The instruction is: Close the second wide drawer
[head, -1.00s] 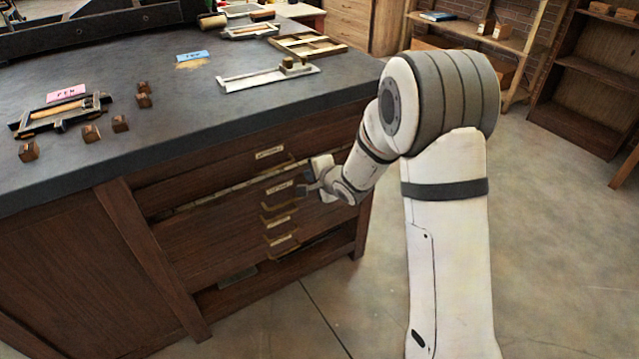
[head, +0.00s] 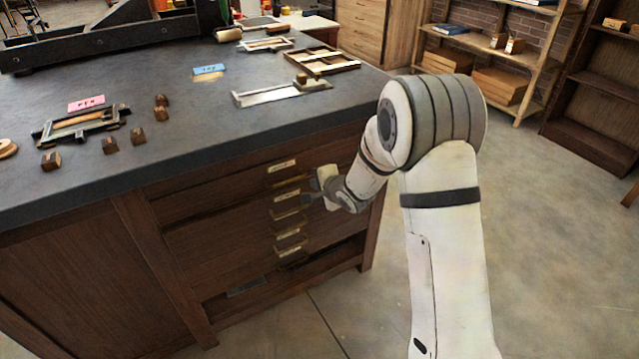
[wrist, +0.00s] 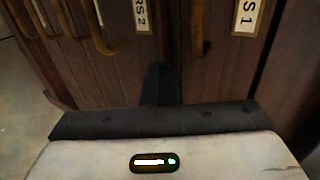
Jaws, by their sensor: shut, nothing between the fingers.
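The second wide drawer (head: 230,214) is a dark wooden front with a label and brass handle in the bench below the grey worktop. Its front looks level with its neighbours in the head view. In the wrist view its label ending in 2 (wrist: 143,14) and its handle (wrist: 102,32) show. My gripper (head: 314,188) is at the right part of the drawer fronts. Its fingers (wrist: 158,84) are shut and empty, up against or very near the second drawer's front. Exact contact is hidden.
The top drawer's label ending in 1 (wrist: 250,15) shows beside it. More drawers with brass handles (head: 290,233) lie below. The worktop (head: 210,125) holds a tool frame (head: 82,122), small wooden blocks (head: 109,145) and a metal tray (head: 265,95). The floor (head: 545,240) at right is clear.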

